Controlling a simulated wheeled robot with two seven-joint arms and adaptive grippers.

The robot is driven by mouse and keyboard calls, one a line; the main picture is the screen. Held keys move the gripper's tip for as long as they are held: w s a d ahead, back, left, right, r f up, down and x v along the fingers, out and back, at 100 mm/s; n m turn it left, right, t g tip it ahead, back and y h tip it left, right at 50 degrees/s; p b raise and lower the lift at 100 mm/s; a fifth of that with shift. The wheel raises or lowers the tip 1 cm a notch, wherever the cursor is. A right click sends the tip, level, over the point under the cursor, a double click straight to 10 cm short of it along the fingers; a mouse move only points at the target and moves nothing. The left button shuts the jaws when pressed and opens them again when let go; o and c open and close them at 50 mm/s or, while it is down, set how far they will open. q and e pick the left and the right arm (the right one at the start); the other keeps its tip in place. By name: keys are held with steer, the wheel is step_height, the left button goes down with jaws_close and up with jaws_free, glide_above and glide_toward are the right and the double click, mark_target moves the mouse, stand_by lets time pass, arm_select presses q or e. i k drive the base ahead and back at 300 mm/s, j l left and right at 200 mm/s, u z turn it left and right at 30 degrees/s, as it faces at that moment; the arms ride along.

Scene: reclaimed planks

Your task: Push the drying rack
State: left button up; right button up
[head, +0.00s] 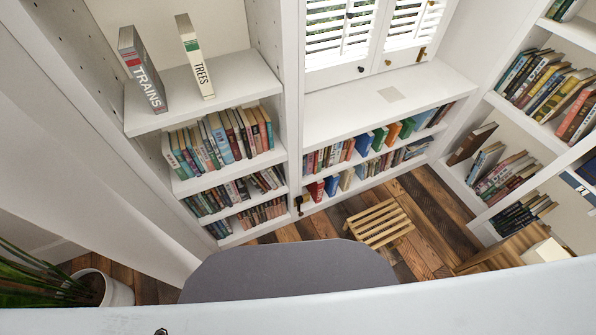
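A slatted light-wood rack (380,222), which I take to be the drying rack, is on the plank floor in the head view, right of centre. It is in front of the low bookcase under the window and apart from it. Nothing is seen lying on its slats. Neither of my grippers shows in this view, and nothing is seen touching the rack.
White bookshelves (205,184) line the left, back and right, full of books. A rounded grey surface (285,268) is in front of the rack. A potted plant (118,292) stands at lower left. Bare plank floor (435,215) lies right of the rack.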

mark_target(390, 202)
steer(key=k+l+z, duration=0.1)
steer(key=z, duration=1.25)
steer(key=j+z, duration=0.15)
steer(key=i+l, duration=0.05)
